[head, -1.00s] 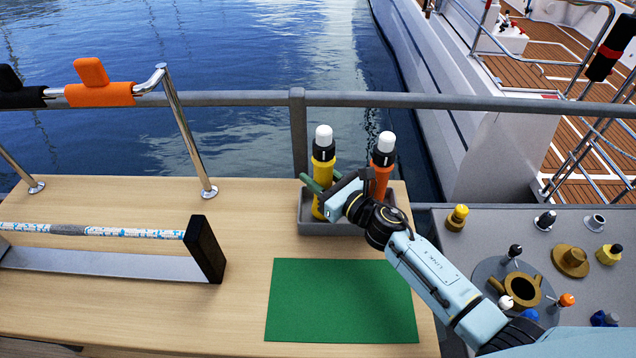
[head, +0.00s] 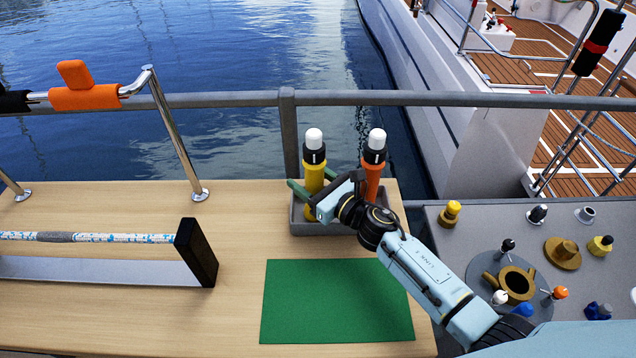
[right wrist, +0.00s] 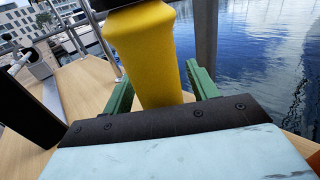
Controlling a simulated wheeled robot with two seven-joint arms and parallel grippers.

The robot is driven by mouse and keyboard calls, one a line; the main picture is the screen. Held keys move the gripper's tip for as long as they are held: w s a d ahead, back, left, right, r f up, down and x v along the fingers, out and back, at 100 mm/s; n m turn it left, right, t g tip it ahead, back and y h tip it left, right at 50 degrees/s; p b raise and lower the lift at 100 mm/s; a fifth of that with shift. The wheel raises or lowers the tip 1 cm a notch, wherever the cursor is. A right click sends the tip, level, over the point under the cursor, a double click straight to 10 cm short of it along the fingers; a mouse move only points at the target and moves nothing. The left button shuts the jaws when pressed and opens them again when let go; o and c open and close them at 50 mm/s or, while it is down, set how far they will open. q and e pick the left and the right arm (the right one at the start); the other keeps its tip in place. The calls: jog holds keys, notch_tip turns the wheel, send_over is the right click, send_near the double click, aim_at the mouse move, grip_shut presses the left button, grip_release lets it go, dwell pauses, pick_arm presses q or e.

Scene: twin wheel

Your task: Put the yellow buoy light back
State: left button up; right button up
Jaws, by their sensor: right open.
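The yellow buoy light (head: 314,172), with a black collar and white top, stands upright in the grey tray (head: 303,227) at the back of the table. It also shows in the right wrist view (right wrist: 148,55). My right gripper (head: 310,190) is open, its green fingers (right wrist: 158,85) on either side of the yellow body, with gaps visible. An orange buoy light (head: 373,165) stands upright in the same tray to the right, partly hidden by my right wrist. My left gripper is not in view.
A green mat (head: 336,300) lies empty in front of the tray. A rope-wrapped bar with a black end block (head: 197,252) is at left. A grey rail (head: 420,102) runs behind. A grey panel with several fittings (head: 450,213) is at right.

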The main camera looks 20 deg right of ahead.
jog(key=shift+s+d+r, duration=0.1)
jog(key=shift+s+r, duration=0.05)
jog(key=shift+s, duration=0.05)
jog(key=v, duration=1.1)
jog(key=shift+s+b, duration=0.3)
jog(key=shift+d, duration=0.1)
